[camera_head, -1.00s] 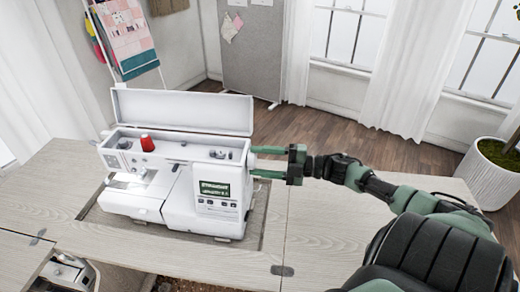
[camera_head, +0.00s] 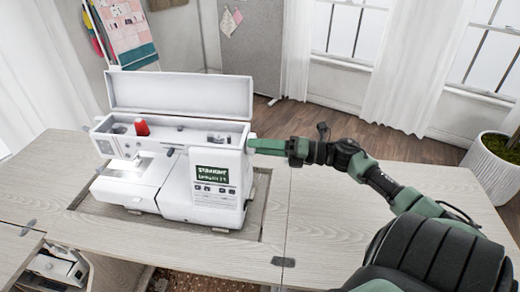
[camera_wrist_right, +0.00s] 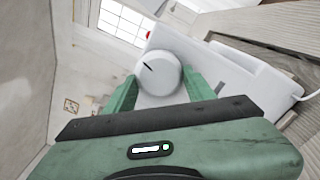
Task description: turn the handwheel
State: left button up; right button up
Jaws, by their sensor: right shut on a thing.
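The white sewing machine (camera_head: 170,205) stands in the cabinet's opening with its top lid raised. Its handwheel is on the right end, hidden behind the fingers in the head view. In the right wrist view the handwheel (camera_wrist_right: 158,74) is a round white knob with a dark line on its face, between the two green fingers. My right gripper (camera_head: 255,147) reaches the machine's right end from the right and is shut on the handwheel; its fingers (camera_wrist_right: 160,92) lie on either side of the knob. In the head view the fingers overlap. My left gripper is not in view.
The wooden cabinet top (camera_head: 345,215) is bare to the right of the machine. A white planter (camera_head: 492,170) stands on the floor at the right. Another machine (camera_head: 58,265) sits low at front left.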

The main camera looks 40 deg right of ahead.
jog(key=shift+f+n+b, duration=0.2)
jog(key=shift+n+b, duration=1.35)
jog(key=shift+n, duration=0.25)
jog(key=o, duration=1.4)
jog(key=shift+c, duration=0.2)
jog(key=b+v, duration=0.1)
jog(key=v, duration=0.6)
jog(key=shift+s+d, duration=0.25)
jog(key=shift+s, duration=0.1)
